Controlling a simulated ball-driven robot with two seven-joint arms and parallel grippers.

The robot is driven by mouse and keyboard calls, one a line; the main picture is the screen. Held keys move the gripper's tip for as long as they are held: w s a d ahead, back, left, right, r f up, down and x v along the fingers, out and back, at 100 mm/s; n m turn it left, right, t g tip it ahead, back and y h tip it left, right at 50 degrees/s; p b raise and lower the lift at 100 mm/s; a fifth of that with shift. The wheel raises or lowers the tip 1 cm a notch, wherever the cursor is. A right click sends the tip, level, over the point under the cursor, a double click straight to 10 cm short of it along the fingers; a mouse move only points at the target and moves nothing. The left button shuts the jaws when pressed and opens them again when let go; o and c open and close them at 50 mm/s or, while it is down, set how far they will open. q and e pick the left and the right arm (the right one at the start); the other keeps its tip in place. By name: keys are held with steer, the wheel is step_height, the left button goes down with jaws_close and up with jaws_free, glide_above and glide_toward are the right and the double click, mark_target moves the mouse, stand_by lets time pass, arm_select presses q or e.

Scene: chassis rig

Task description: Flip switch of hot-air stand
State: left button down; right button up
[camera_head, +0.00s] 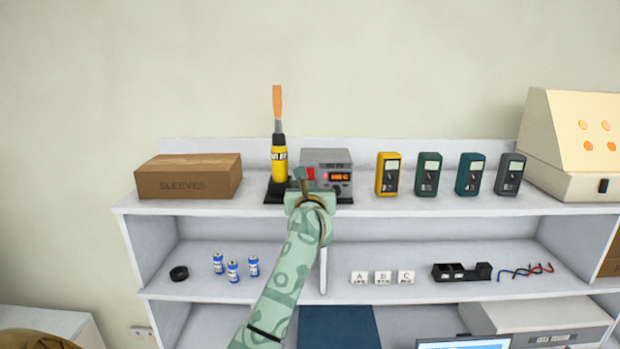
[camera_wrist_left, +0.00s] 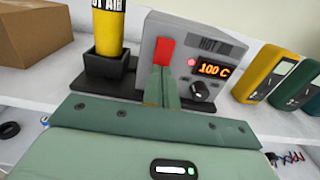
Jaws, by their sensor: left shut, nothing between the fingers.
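The hot-air stand (camera_head: 334,163) is a grey box on the top shelf; its display is lit and reads 100 C in the left wrist view, with a red lamp (camera_wrist_left: 191,62) lit beside it. Its red switch (camera_wrist_left: 165,50) sits on the left of the front face. A yellow hot-air tool (camera_head: 279,160) stands upright in a black holder left of the box. My left gripper (camera_wrist_left: 161,72) is shut and empty, its fingertips at the lower end of the switch; I cannot tell if they touch. My right gripper is not in view.
A cardboard box marked SLEEVES (camera_head: 188,181) stands left of the holder. A yellow meter (camera_head: 388,175) and several dark green or grey meters stand to the right. The lower shelf (camera_head: 210,290) holds batteries, labelled blocks and wires. The wall behind is bare.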

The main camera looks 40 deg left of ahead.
arm_select(q)
steer(key=shift+w+a, duration=0.15)
steer(key=shift+w, duration=0.05)
steer(key=shift+s, duration=0.15)
steer(key=p+v, duration=0.2)
steer(key=v, duration=0.6)
steer(key=shift+p, duration=0.4)
steer(key=shift+f, duration=0.1)
